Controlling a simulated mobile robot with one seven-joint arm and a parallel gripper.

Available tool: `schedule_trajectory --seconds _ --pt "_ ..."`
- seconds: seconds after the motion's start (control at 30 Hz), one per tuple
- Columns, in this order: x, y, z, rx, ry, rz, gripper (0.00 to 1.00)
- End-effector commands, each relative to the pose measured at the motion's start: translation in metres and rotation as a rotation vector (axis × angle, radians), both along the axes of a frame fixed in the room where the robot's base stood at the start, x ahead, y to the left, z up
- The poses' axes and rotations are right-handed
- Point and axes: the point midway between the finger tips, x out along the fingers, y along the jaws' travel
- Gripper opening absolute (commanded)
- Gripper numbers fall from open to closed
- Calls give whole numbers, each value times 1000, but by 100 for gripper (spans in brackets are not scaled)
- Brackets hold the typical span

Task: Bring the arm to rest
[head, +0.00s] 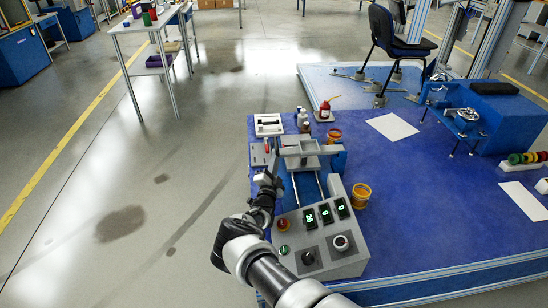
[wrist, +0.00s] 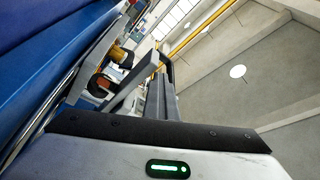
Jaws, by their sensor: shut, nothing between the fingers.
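My arm reaches up from the bottom of the head view, bent at a black joint, along the left edge of the blue platform (head: 440,230). My gripper (head: 273,163) is beside the left side of a grey test rig (head: 300,147), and I cannot tell whether it touches it. In the wrist view my gripper's grey fingers (wrist: 168,72) are together with nothing held between them. The gripper body, with a green light, fills the bottom of that view. A grey control box (head: 320,240) with green displays and knobs stands just right of my arm.
Orange-rimmed jars (head: 361,193) and a red bottle (head: 324,110) stand near the rig. A black chair (head: 395,45) is at the back of the platform. White sheets (head: 392,127) lie on it. Bare grey floor is open to the left, up to a white table (head: 150,25).

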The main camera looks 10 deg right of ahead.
Motion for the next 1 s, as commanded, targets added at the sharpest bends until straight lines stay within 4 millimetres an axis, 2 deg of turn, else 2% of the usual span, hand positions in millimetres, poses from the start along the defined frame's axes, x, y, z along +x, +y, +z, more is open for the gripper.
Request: schedule_trajectory --seconds 0.03,0.3,0.53,0.63,0.73,0.83,0.9,1.0 --pt "-14 -4 -12 -1 25 -11 0" --pt "-52 17 -14 -3 12 4 0" --pt "-62 22 -14 0 4 7 0" --pt "-59 15 -3 37 -15 -18 0" --pt "-54 -9 28 157 -72 -97 0" --pt "-55 -53 78 379 -186 -239 0" --pt "-64 -89 112 564 -292 -352 0" --pt "-87 -134 151 821 -455 -505 0"
